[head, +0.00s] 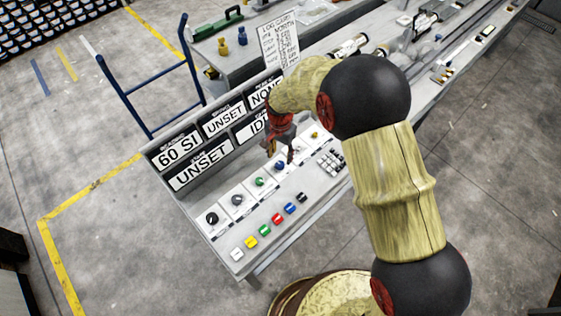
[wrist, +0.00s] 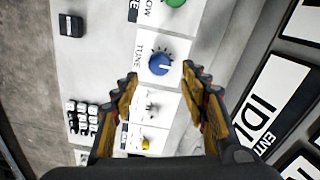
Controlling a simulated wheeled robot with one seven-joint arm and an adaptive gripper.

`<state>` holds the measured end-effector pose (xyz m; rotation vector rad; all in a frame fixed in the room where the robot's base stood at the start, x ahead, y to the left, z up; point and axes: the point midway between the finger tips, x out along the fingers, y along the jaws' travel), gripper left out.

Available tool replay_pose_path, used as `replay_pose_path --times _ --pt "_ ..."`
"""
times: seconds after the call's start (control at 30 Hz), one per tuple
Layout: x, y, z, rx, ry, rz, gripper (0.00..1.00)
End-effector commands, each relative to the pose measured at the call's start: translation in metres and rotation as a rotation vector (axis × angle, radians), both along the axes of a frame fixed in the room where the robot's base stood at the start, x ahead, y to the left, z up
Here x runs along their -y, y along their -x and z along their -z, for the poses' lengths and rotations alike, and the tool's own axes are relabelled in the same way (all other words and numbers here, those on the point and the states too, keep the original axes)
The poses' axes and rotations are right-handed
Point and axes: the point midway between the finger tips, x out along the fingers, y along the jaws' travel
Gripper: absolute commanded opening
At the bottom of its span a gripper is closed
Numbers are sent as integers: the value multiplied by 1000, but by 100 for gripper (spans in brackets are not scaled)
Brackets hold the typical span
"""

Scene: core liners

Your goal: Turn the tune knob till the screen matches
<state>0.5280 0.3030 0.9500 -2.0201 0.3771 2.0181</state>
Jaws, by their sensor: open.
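The tune knob (wrist: 161,64) is blue with a pale pointer line, on a white plate labelled TUNE. In the head view the blue knob (head: 280,165) sits in the knob row of the grey console. My gripper (wrist: 160,78) is open and empty, its fingertips on either side of the knob's lower side in the wrist view. In the head view my gripper (head: 280,155) hangs just above the knob; contact cannot be told. The screen panel (head: 178,152) reads "60 SI", "UNSET" and "UNSET"; texts starting "NON" and "ID" are partly hidden by my arm.
A green knob (wrist: 175,2) and a small yellow knob (wrist: 146,143) flank the tune knob. Coloured buttons (head: 264,230) line the console front, with a keypad (head: 331,161) at right. A written sheet (head: 280,42) stands behind. A blue hand truck (head: 150,85) stands behind the screens.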

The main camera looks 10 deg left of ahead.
Motion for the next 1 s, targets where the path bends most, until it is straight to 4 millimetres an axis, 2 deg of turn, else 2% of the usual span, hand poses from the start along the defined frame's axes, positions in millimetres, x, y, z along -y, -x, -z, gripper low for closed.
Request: replay_pose_path --times 0.03,0.2,0.4,0.7,1.0 --pt "1 1 11 -4 2 0 45" --pt "1 1 36 -3 2 -1 45" --pt "0 0 51 -1 1 -2 45" --pt "0 0 53 0 1 -2 45" --pt "0 0 53 -1 1 -2 28"
